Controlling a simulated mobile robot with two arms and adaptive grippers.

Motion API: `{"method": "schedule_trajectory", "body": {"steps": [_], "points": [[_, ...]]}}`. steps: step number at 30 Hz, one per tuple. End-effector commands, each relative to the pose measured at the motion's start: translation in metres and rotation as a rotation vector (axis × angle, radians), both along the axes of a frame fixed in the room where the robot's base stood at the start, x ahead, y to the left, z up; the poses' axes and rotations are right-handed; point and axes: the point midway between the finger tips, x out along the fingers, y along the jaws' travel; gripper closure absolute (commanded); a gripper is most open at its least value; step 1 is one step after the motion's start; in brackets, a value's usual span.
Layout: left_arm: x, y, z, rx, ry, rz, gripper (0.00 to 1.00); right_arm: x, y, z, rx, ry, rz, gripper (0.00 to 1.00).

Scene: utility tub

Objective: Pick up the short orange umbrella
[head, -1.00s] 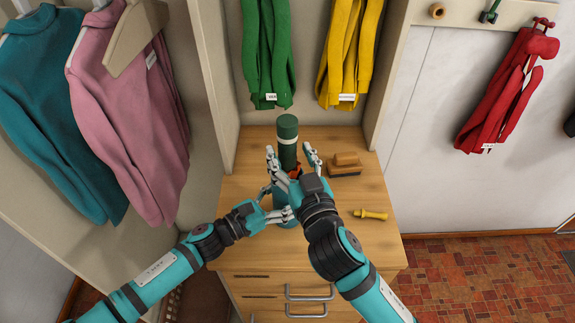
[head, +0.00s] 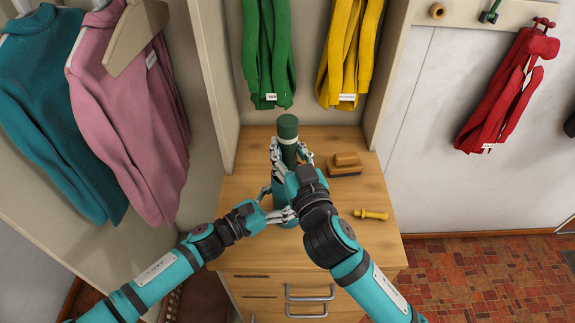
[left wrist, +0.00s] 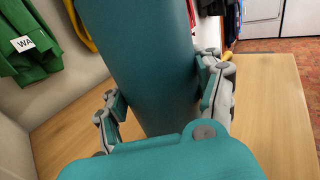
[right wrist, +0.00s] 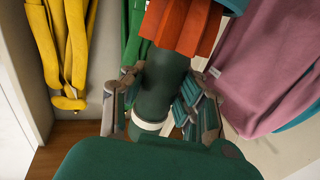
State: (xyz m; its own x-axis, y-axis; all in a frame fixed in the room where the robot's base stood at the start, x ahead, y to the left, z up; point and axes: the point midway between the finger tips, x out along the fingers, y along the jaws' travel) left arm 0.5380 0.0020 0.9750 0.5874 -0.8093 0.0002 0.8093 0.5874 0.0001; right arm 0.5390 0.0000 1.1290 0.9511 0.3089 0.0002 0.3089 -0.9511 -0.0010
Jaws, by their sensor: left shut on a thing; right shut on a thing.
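The short orange umbrella shows in the head view as a dark green handle (head: 288,130) with a white band. In the right wrist view its orange folded canopy (right wrist: 183,25) adjoins the dark green shaft (right wrist: 160,95). My right gripper (head: 289,151) is shut on the green handle near the white band. My left gripper (head: 280,203) is shut around a teal cylinder (left wrist: 150,60), which looks like the umbrella's holder, standing upright on the wooden top. In the head view my right gripper hides the canopy and most of the holder.
A brown brush (head: 345,165) and a yellow-handled tool (head: 371,214) lie to the right on the wooden cabinet top (head: 340,240). Green (head: 266,50) and yellow (head: 350,50) garments hang behind. Pink (head: 130,110) and teal (head: 60,110) ones hang at left.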

Motion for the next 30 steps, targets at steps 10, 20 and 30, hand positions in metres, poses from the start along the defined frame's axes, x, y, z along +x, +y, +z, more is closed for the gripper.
{"method": "schedule_trajectory", "body": {"steps": [10,20,30], "points": [[0.0,0.001,0.0,-0.001,0.001,0.001,0.85,0.001,-0.001,0.003,-0.001,-0.003,-0.003,1.0],[0.0,0.001,0.0,0.0,0.001,0.002,0.85,0.0,0.0,0.064,0.007,-0.011,0.0,1.0],[0.0,0.001,0.0,0.001,0.001,0.001,0.85,0.0,0.0,0.15,0.005,-0.008,0.0,1.0]]}}
